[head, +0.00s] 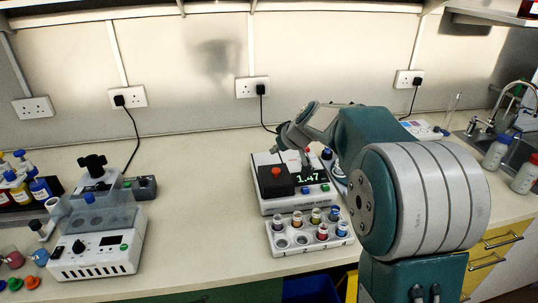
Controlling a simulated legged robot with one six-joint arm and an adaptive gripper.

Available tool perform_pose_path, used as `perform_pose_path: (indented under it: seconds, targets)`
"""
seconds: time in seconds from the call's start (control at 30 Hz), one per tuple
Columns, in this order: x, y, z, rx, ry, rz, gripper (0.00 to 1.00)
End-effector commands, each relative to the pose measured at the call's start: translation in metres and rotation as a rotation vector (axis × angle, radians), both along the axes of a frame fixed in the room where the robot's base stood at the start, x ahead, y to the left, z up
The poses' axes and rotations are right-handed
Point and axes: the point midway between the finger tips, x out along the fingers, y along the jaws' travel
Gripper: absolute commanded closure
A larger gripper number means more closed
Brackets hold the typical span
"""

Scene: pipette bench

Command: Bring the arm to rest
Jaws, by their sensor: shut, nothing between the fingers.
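My arm reaches up and back over the bench from the lower right. My gripper (305,160) points down at its far end, shut and holding nothing that I can see. It is in front of or over the back of a white instrument with a lit display (310,178) reading 1.47. I cannot tell whether the gripper touches it. My large arm joint hides the bench to the right of the instrument.
A white rack (283,252) with several capped tubes stands before the instrument. A white machine with a clear cover (100,255) and bottles stand at left. A sink (508,148) and two bottles are at right. The bench left of the instrument is clear.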

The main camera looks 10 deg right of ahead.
Motion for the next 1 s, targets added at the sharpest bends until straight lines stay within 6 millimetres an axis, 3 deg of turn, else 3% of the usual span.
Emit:
perform_pose_path:
  seconds: [0.27, 0.37, 0.67, 1.0]
  targets:
    - [-0.019, -0.007, 0.020, 0.001, 0.004, -0.002, 1.00]
    - [-0.038, -0.002, 0.029, 0.002, 0.019, -0.012, 1.00]
    - [-0.150, 0.014, 0.053, -0.001, 0.124, -0.110, 1.00]
    - [-0.279, 0.014, 0.042, -0.030, 0.218, -0.276, 1.00]
